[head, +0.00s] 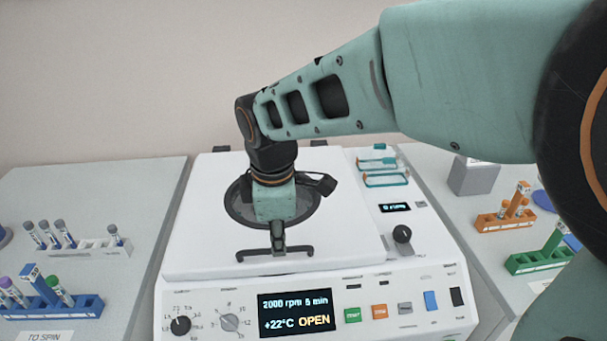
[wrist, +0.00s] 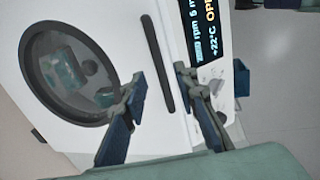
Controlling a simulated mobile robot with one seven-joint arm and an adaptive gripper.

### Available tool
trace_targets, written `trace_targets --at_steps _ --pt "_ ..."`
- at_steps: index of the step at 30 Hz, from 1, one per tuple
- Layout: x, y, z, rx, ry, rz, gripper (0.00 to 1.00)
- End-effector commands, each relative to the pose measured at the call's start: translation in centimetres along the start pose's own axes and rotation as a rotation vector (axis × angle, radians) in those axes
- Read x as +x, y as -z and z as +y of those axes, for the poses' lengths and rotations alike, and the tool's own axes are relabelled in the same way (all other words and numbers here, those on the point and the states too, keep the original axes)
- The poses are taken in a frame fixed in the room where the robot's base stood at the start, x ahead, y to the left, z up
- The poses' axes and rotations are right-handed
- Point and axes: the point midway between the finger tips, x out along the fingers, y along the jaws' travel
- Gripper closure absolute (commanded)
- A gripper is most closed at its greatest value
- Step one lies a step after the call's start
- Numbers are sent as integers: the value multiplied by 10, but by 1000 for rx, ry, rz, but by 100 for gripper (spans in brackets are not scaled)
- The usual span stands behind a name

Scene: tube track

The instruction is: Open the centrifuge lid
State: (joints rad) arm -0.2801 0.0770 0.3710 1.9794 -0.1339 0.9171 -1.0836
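The centrifuge has a white lid (head: 200,232) that lies flat and down, with a round dark window (head: 236,208). A dark bar handle (head: 298,251) runs along the lid's front edge. My gripper (head: 279,238) points down at the middle of this handle. In the wrist view, the two blue fingers with dark tips of my gripper (wrist: 164,84) are spread apart, and the handle (wrist: 157,62) appears between them. I cannot tell whether the fingertips touch it.
The front panel has knobs (head: 180,325) and coloured buttons (head: 379,312). Tube racks stand on the left bench, one white (head: 90,246) and one blue (head: 55,306). Orange (head: 505,219) and green (head: 540,258) racks stand on the right. My arm crosses above the right side.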

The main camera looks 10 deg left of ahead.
Motion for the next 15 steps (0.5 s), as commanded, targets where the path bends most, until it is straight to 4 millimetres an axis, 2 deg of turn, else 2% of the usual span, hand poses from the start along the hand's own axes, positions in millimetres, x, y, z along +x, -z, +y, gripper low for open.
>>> trace_targets --at_steps 1,6,15 --pt "12 -2 -3 1 0 0 73" --pt "28 -5 -7 -2 -1 0 73" --pt "31 -7 -8 -4 0 1 73"
